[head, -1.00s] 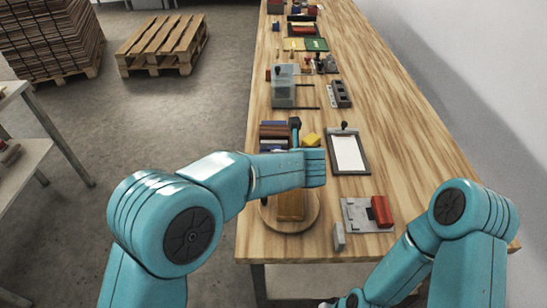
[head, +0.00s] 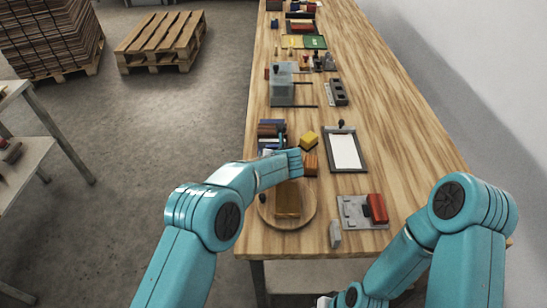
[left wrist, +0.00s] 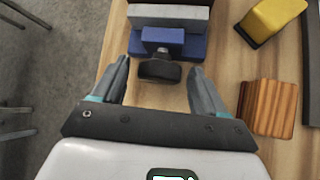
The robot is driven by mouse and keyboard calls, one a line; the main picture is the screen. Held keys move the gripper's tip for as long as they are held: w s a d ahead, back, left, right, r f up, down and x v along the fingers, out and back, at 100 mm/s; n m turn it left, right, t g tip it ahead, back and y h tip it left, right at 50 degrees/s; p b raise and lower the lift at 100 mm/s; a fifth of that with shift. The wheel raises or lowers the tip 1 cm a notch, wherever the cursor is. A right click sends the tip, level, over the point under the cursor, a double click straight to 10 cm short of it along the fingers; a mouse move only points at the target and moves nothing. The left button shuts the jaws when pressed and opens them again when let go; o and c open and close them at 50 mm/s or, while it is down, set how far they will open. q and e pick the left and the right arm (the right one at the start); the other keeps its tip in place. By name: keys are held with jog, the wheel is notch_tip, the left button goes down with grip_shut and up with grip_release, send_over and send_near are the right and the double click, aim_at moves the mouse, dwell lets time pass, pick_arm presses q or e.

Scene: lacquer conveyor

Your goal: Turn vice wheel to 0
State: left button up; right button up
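The vice (head: 272,130) stands near the left edge of the long wooden table, partly hidden behind my left arm in the head view. In the left wrist view its blue body (left wrist: 185,44) sits at the top, with a black wheel (left wrist: 160,68) on the near side. My left gripper (left wrist: 160,75) is open. Its fingers are spread on either side of the wheel, with a gap to it on both sides. Any marking on the wheel is too small to read. My right arm is at the lower right of the head view, its gripper out of view.
A yellow block (head: 309,140) and an orange-brown wooden block (left wrist: 268,108) lie to the vice's right. A clipboard (head: 344,150) lies further right. A round wooden board (head: 268,215) and a grey plate with a red block (head: 377,208) are nearer. The table's right side is mostly clear.

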pick_arm(q)
jog(key=c, duration=1)
jog(key=shift+w+a+f+n+h+b, duration=0.15)
jog(key=shift+n+h+b, duration=0.25)
jog(key=shift+h+b, duration=0.35)
jog(key=shift+s+a+r+n+h+b, duration=0.15)
jog(key=shift+n+h+b, duration=0.25)
jog(key=shift+h+b, duration=0.3)
jog(key=shift+a+n+h+b, duration=0.1)
jog(key=shift+n+h+b, duration=0.55)
jog(key=shift+h, duration=0.5)
jog(key=o, duration=1.1)
jog(key=shift+w, duration=0.1)
jog(key=shift+c, duration=0.2)
